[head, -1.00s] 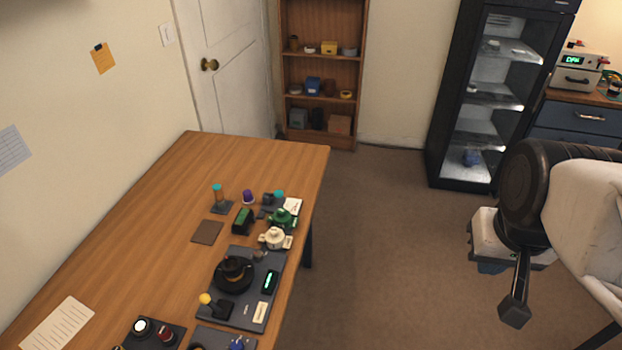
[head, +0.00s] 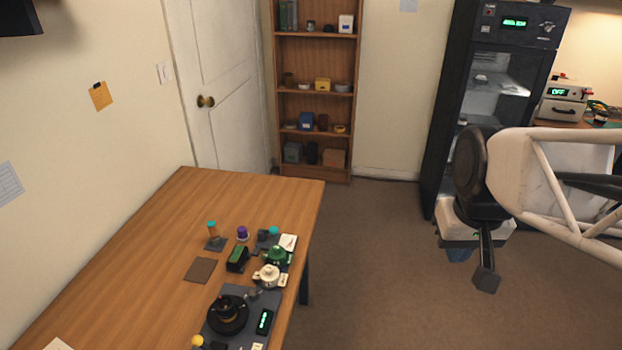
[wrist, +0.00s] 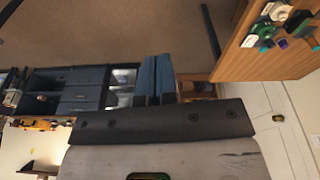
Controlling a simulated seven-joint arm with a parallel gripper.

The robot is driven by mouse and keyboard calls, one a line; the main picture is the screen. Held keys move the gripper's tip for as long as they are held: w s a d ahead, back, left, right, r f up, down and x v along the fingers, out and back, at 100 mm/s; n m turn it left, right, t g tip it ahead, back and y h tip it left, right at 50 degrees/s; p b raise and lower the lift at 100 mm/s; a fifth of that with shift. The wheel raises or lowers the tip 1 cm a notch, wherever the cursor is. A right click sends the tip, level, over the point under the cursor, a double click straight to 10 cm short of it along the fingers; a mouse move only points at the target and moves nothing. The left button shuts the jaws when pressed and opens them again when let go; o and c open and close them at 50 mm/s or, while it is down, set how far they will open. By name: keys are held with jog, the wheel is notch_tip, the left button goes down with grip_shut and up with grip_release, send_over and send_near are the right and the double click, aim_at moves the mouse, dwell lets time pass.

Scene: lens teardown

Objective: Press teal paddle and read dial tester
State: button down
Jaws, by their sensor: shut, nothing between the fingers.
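Two teal-topped items stand near the far end of the wooden table (head: 150,235): a small upright piece with a teal cap (head: 212,224) on a dark base, and a dark device with a teal part (head: 273,230) close to its right. I cannot tell which is the paddle. A dark round unit (head: 228,312) with a green-lit display (head: 264,322) sits on a grey plate nearer; no dial reading is legible. My gripper (head: 459,255) hangs over the floor, well right of the table. Its blue fingers (wrist: 154,80) are together and empty in the wrist view.
A green pot (head: 276,256), a cream pot (head: 268,276) and a purple-topped piece (head: 242,233) crowd the table's right edge. A brown mat (head: 201,270) lies left of them. A black glass-fronted cabinet (head: 490,100) stands behind my arm. Floor between is clear.

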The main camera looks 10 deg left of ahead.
jog(key=w+a+n, duration=0.2)
jog(key=w+a, duration=0.5)
jog(key=w, duration=0.3)
jog(key=n+g+h, duration=0.1)
jog(key=n+g, duration=0.2)
jog(key=n, duration=0.5)
send_near(272, 228)
jog(key=shift+s, duration=0.15)
jog(key=shift+d+f, duration=0.1)
jog(key=shift+f, duration=0.05)
jog(key=shift+s+d+f, duration=0.1)
jog(key=shift+f, duration=1.6)
jog(key=shift+s+d+f, duration=0.1)
jog(key=shift+d+f, duration=0.05)
jog(key=shift+f, duration=1.5)
